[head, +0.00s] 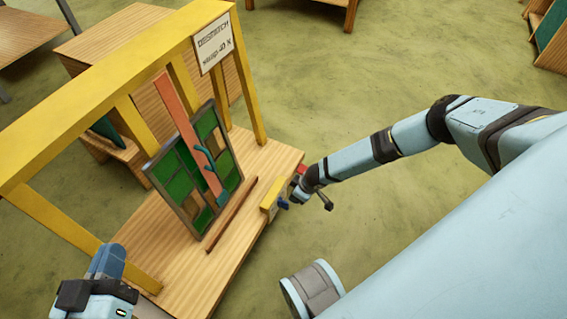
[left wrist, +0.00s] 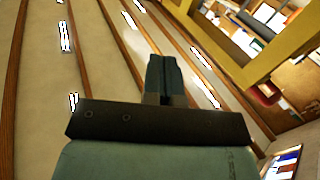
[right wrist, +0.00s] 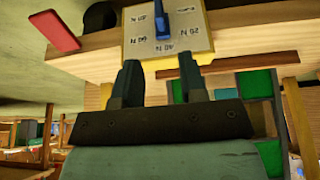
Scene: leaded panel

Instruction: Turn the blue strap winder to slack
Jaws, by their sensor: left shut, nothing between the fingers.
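The blue strap winder (head: 283,203) sits on a yellow-edged plate (head: 270,196) at the bench's right end. In the right wrist view the blue winder (right wrist: 161,20) lies over a pale dial (right wrist: 140,45) with newton marks; its visible end points towards the 40 N mark. My right gripper (right wrist: 160,75) is open, its fingers apart and empty, just short of the dial and not visibly touching the winder. The leaded panel (head: 222,146) of green and brown panes leans on the bench with a salmon strip (head: 180,122) across it. My left gripper (head: 110,258) is shut and empty, away from the winder.
A red handle (right wrist: 54,30) sticks out beside the dial. A yellow frame (head: 100,80) with a sign (head: 214,42) stands over the wooden bench (head: 150,235). A brown strip (head: 232,214) lies before the panel. Green floor (head: 400,70) is clear beyond the bench.

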